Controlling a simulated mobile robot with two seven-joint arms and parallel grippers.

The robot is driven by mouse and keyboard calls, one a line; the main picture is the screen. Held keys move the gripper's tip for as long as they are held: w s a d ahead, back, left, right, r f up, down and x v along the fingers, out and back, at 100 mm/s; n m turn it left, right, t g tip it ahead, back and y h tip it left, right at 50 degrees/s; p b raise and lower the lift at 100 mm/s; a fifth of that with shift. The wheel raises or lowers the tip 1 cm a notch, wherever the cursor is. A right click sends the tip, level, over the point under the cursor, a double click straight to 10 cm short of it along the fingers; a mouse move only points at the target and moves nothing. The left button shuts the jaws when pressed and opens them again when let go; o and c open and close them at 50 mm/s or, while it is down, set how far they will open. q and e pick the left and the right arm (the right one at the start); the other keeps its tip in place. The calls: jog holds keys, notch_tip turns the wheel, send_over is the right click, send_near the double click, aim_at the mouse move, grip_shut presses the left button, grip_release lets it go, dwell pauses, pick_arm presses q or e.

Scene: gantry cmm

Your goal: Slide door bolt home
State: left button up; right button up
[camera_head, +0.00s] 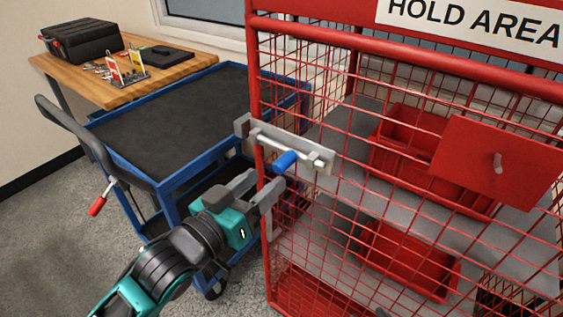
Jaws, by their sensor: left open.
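The door bolt is a silver rod (300,148) in a grey bracket (260,138) on the red mesh cage (256,100). A blue handle (285,161) hangs from the rod near its middle. My left gripper (264,184) comes in from the lower left, below and left of the blue handle. Its grey fingers are apart, with nothing seen between them. Whether a finger touches the handle cannot be told.
A blue cart (190,117) stands left of the cage, close behind my left arm. A wooden bench (175,72) with a black case (82,42) is behind it. Red bins (405,258) sit inside the cage. A red plate (480,150) is on the mesh at right.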

aim_at(277, 170)
pick_arm(q)
jog(key=x, duration=0.6)
jog(key=shift+w+d, duration=0.25)
jog(key=shift+w, duration=0.05)
grip_shut()
dwell(0.4)
